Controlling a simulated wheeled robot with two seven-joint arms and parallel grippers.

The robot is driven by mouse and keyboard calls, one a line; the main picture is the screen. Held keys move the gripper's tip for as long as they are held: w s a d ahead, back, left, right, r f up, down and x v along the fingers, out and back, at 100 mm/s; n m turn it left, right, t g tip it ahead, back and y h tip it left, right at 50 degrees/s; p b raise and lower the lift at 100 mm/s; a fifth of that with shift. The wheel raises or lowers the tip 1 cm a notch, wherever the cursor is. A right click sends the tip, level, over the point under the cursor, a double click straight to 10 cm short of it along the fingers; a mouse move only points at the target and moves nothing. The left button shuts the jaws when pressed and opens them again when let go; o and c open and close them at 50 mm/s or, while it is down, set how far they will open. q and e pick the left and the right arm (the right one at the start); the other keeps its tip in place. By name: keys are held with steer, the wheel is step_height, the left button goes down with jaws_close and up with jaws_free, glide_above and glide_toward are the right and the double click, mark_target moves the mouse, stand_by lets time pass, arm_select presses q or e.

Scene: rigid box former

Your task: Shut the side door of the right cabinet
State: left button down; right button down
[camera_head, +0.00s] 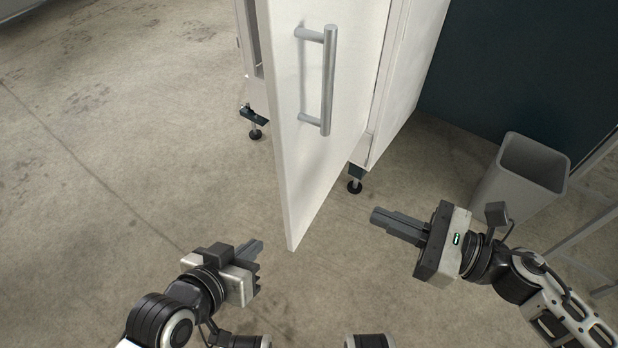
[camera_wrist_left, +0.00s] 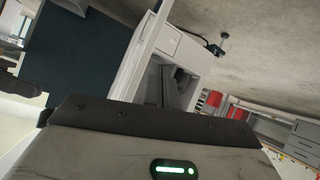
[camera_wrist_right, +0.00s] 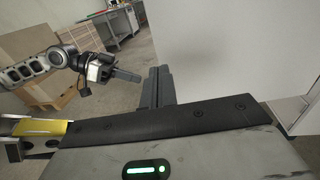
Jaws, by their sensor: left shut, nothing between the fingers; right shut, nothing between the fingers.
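The white side door (camera_head: 300,160) stands open in the head view, its free edge pointing down toward me. A silver bar handle (camera_head: 328,85) is on its right-hand face. The white cabinet (camera_head: 400,85) is behind it, partly hidden by the door. My left gripper (camera_head: 256,247) is shut and empty, left of the door's lower corner and apart from it. My right gripper (camera_head: 379,217) is shut and empty, to the right of the door on the handle side. In the right wrist view a large white panel (camera_wrist_right: 215,50), apparently the door, stands right of the fingers.
A grey waste bin (camera_head: 522,175) stands at the right, beside a dark wall panel (camera_head: 510,70). The cabinet rests on small black feet (camera_head: 355,186). Concrete floor (camera_head: 130,130) is clear on the left. A metal frame (camera_head: 590,230) is at the far right.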

mark_target(291, 180)
steer(key=p+x, duration=0.1)
steer(key=x, duration=1.2)
steer(key=shift+a+r+p, duration=0.15)
steer(key=shift+a+p, duration=0.05)
steer(key=shift+p, duration=0.15)
